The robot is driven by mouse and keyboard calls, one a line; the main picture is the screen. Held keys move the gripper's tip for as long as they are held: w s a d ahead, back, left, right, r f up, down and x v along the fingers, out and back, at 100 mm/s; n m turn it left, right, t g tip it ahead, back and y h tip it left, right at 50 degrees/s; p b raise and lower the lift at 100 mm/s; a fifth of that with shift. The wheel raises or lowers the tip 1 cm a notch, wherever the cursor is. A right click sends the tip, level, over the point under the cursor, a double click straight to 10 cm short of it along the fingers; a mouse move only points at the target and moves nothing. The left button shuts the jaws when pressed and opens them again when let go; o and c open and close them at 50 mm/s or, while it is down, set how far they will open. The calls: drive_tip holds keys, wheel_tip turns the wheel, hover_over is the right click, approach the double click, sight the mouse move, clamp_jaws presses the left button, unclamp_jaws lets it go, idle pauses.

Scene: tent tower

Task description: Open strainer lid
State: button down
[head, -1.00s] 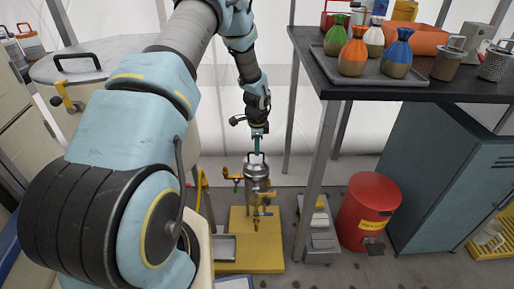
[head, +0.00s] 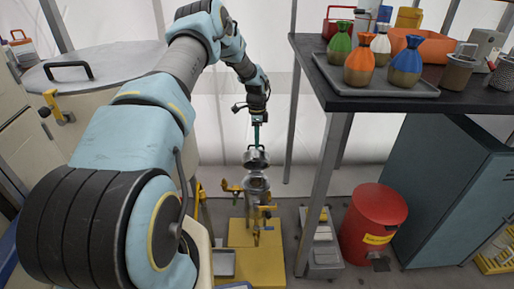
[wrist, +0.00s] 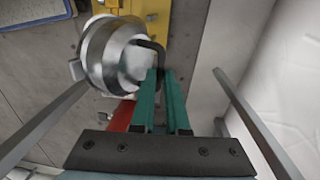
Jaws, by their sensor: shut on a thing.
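The strainer (head: 257,186) is a metal vessel with yellow fittings on a yellow stand in the head view. Its shiny round lid (head: 256,161) is raised above the vessel and looks tilted. My gripper (head: 256,146) is above it with green fingers shut on the lid's handle. In the wrist view the lid (wrist: 103,52) is at upper left, and its dark bent handle (wrist: 160,52) runs down to my fingertips (wrist: 160,76). The fingers cover part of the handle. I cannot see clearly whether the lid still touches the vessel at its hinge.
A dark table (head: 465,97) with a tray of small sacks stands at right, its leg (head: 322,195) close to the strainer. A red bin (head: 372,222) and grey cabinet (head: 440,190) stand below. A large lidded vat (head: 110,68) is at left.

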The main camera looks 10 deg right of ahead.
drive_tip(key=w+f+b, duration=0.2)
drive_tip(key=w, duration=0.1)
drive_tip(key=w+d+f+b, duration=0.1)
drive_tip(key=w+b, duration=0.1)
drive_tip(key=c, duration=1.5)
unclamp_jaws()
drive_tip(key=shift+s+r, duration=0.1)
drive_tip(key=o, duration=0.6)
drive_tip(key=shift+s, duration=0.15)
drive_tip(key=shift+a+f, duration=0.1)
drive_tip(key=shift+f, duration=0.1)
drive_tip(key=shift+s+f, duration=0.2)
drive_tip(key=shift+w+r, duration=0.1)
drive_tip(key=shift+w, duration=0.1)
